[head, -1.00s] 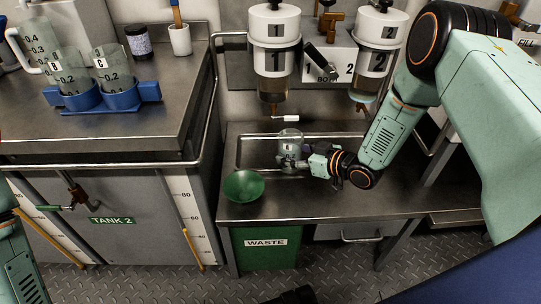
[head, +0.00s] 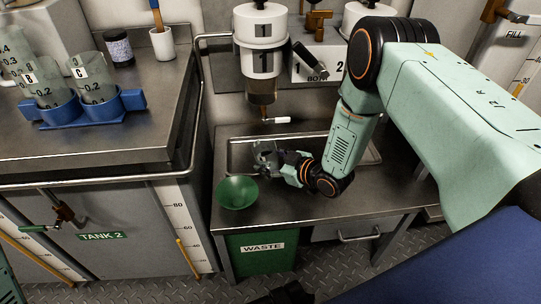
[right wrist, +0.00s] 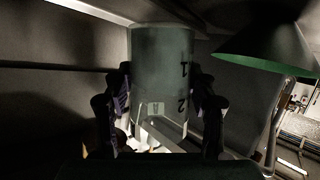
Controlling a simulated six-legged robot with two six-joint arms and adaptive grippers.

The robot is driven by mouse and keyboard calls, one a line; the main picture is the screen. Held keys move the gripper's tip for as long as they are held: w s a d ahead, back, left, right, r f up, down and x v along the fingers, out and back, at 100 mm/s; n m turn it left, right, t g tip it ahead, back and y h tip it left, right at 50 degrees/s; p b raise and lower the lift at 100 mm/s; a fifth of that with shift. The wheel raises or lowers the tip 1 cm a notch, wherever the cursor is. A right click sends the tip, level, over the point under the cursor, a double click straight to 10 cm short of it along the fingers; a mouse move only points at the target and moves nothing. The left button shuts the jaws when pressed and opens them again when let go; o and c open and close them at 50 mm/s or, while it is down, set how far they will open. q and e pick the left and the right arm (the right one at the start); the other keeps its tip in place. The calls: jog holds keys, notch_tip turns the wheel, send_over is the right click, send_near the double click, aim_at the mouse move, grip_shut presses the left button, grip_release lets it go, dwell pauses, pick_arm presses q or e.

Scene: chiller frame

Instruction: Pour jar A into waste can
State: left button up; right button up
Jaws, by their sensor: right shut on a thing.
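My right gripper (head: 270,163) is shut on a clear jar (head: 264,152), holding it above the steel bench, behind and a little right of the green funnel (head: 237,192). In the right wrist view, the jar (right wrist: 160,55) sits between both fingers (right wrist: 160,100), with upside-down markings and a label that seems to read A. Its contents and exact tilt are unclear. The funnel rim also shows at that view's upper right (right wrist: 265,48). The green waste can (head: 262,252), labelled WASTE, stands under the bench below the funnel.
A dispenser (head: 262,45) marked 1 hangs behind the jar, its white-handled valve (head: 277,120) just above. Jars B (head: 45,85) and C (head: 93,80) stand in a blue holder (head: 75,112) on the left counter. The bench front is clear.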

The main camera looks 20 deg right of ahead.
jog(key=shift+s+a+r+n+h+p, duration=0.35)
jog(key=shift+a+r+n+p, duration=0.25)
jog(key=shift+a+p, duration=0.3)
jog(key=shift+s+a+f+n+t+h, duration=0.2)
jog(key=shift+f+n+t+h, duration=0.05)
jog(key=shift+f+n+t, duration=0.1)
jog(key=shift+a+f+n+h, duration=0.1)
jog(key=shift+a+n+h, duration=0.1)
jog(key=shift+n+h, duration=0.1)
jog(key=shift+d+r+n+p, duration=0.1)
jog(key=shift+r+n+p, duration=0.15)
jog(key=shift+r+p, duration=0.2)
jog(key=shift+w+d+r+n+t+h+p, duration=0.25)
jog(key=shift+r+n+t+h+p, duration=0.1)
jog(key=shift+r+n+h+p, duration=0.25)
jog(key=shift+s+f, duration=0.15)
jog(key=shift+f, duration=0.1)
jog(key=shift+f, duration=0.1)
